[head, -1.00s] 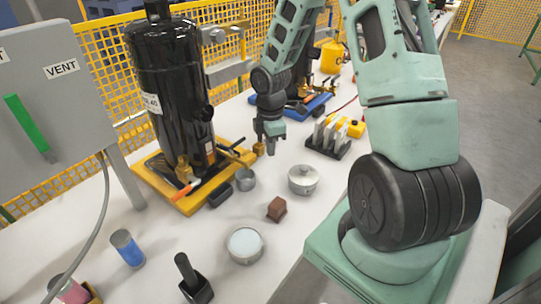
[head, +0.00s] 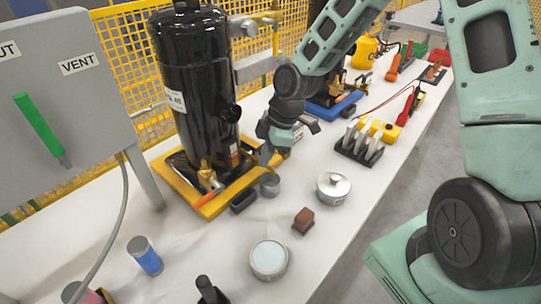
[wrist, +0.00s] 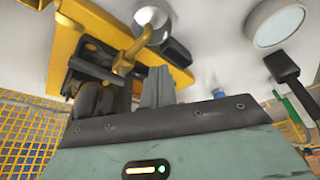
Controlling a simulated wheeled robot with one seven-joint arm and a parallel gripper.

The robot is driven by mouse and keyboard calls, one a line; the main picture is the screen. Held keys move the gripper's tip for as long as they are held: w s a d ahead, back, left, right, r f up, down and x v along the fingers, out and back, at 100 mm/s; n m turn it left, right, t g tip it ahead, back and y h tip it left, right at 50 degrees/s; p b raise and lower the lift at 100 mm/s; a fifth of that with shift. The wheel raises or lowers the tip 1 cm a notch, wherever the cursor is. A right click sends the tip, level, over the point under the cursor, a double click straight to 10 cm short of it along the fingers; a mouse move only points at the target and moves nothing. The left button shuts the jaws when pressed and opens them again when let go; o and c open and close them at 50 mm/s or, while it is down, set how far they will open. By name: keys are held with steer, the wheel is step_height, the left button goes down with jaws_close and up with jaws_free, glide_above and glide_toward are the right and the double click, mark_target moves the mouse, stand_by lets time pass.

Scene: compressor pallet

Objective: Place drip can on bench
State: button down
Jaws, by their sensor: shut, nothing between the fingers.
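The drip can, which I take to be the small open grey metal can (head: 270,186), stands upright at the front right edge of the yellow pallet (head: 212,205). It shows at the top of the wrist view (wrist: 152,22), by the end of a bent brass-yellow pipe (wrist: 128,50). The white bench (head: 190,250) runs under everything. My gripper (head: 276,160) is just above and behind the can, by the pallet's right edge. Its fingers are shut and empty, and they show in the wrist view (wrist: 157,88). Whether they touch the pipe I cannot tell.
A black compressor (head: 196,85) stands on the pallet. A dark rack (head: 360,145) is farther right. Bare bench lies between these.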

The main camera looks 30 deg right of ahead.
mark_target(263, 176)
steer(key=x, duration=0.7)
steer(key=shift+f, duration=0.15)
steer(key=shift+s+d, duration=0.1)
steer(key=shift+d, duration=0.4)
steer(key=shift+s+d+p, duration=0.1)
steer(key=shift+d+p, duration=0.2)
